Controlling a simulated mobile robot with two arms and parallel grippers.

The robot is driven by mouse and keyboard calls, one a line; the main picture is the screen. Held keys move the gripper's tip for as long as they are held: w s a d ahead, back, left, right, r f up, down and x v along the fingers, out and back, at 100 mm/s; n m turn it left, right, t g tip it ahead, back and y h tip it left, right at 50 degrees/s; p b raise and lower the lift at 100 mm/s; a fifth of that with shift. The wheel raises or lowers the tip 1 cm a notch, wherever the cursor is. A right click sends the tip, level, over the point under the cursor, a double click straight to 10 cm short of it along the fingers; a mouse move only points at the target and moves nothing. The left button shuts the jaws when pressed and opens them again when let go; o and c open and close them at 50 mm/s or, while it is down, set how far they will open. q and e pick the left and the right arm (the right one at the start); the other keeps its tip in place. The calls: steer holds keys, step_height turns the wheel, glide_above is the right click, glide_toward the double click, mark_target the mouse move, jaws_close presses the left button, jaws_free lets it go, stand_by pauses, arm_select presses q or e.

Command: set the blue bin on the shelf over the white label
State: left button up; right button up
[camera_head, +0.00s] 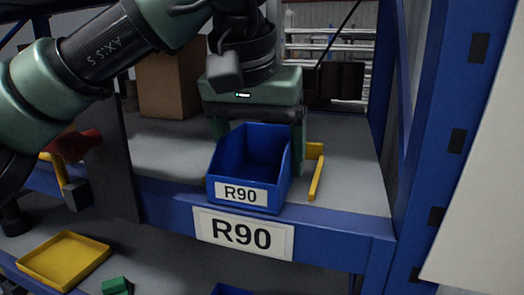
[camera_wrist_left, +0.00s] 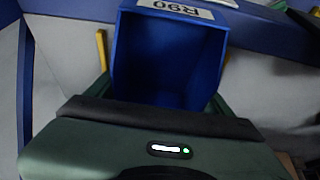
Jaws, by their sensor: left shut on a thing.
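The blue bin (camera_head: 228,168) has a white R90 tag on its front and stands upright at the shelf's front edge. In the head view it is just above the white R90 label (camera_head: 244,233) on the blue shelf beam, roughly centred on it. I cannot tell whether its base touches the shelf (camera_head: 350,180). My left gripper (camera_head: 258,135) is shut on the bin from behind, its green fingers at the bin's rear. The bin also shows in the left wrist view (camera_wrist_left: 165,60), open and empty, its tag at the top. My right gripper is not in view.
Yellow strips (camera_head: 317,178) show beside the bin. A cardboard box (camera_head: 172,85) stands at the back left. A blue upright (camera_head: 455,130) bounds the right side. A yellow tray (camera_head: 64,260) and a small green piece (camera_head: 116,286) lie below.

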arm_select(q)
steer(key=shift+f, duration=0.1)
steer(key=o, duration=1.3)
steer(key=shift+d+f, duration=0.1)
steer(key=shift+o, duration=0.2)
steer(key=v, duration=1.2)
steer(key=shift+r+b, duration=0.25)
steer(key=shift+b, duration=0.05)
steer(key=shift+f, duration=0.1)
